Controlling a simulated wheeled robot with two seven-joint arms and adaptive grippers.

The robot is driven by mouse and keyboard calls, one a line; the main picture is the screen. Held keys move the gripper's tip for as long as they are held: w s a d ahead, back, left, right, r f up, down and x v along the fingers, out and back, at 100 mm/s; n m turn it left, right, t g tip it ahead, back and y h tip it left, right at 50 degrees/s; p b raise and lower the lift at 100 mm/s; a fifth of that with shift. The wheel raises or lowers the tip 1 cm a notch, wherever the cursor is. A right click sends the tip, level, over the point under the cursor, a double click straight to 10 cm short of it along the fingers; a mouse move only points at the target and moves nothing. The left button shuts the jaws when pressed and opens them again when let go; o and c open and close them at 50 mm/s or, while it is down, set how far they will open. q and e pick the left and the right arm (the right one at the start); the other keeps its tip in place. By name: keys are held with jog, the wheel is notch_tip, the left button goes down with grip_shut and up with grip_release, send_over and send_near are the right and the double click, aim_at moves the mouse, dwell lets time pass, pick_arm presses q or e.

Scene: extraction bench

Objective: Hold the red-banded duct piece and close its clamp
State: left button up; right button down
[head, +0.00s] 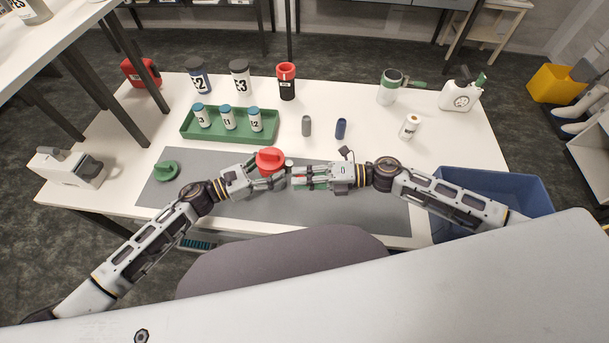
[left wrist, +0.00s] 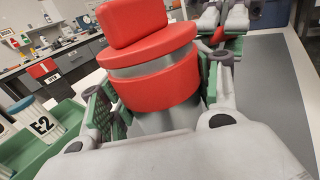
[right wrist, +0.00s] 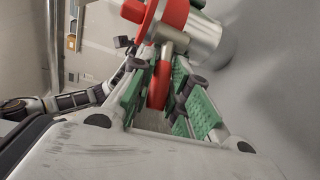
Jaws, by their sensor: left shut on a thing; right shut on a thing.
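The red-banded duct piece (head: 268,158) stands over the grey mat, a metal cylinder with a red band and red top. In the left wrist view the duct piece (left wrist: 155,85) is upright between the green pads of my left gripper (head: 272,181), which is shut on it. My right gripper (head: 297,178) comes from the right, close beside the left one. In the right wrist view the clamp's red lever (right wrist: 160,85) lies between its green pads, and it is shut on it. A metal pin (right wrist: 172,36) joins the lever to the duct piece. Whether the clamp is closed I cannot tell.
A green tray (head: 187,132) with several labelled bottles stands behind left. A green knobbed part (head: 166,170) lies on the grey mat (head: 380,218). Small grey (head: 306,126) and blue (head: 341,129) cylinders stand behind my right gripper. A blue bin (head: 520,187) is at the right.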

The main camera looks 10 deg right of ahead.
jog(key=shift+s+a+f+m+t+h, duration=0.15)
jog(key=shift+a+m+t+h, duration=0.1)
jog(key=shift+m+t, duration=0.35)
jog(key=shift+s+a+r+m+t+h, duration=0.1)
jog(key=shift+a+m+t+h, duration=0.15)
jog(key=shift+m+t, duration=0.35)
jog(key=shift+s+a+f+m+t+h, duration=0.15)
jog(key=shift+m+t+h, duration=0.2)
jog(key=shift+t, duration=0.45)
jog(key=shift+a+r+m+t+h, duration=0.1)
jog(key=shift+a+m+t+h, duration=0.25)
jog(key=shift+m+t+h, duration=0.45)
jog(key=shift+a+r+m+t+h, duration=0.1)
jog(key=shift+a+m+t+h, duration=0.3)
jog(key=shift+m+t, duration=0.55)
jog(key=shift+t, duration=0.25)
jog(key=c, duration=1.3)
grip_release()
jog(key=shift+s+d, duration=0.25)
jog(key=shift+v, duration=5.7)
jog(key=shift+r, duration=0.1)
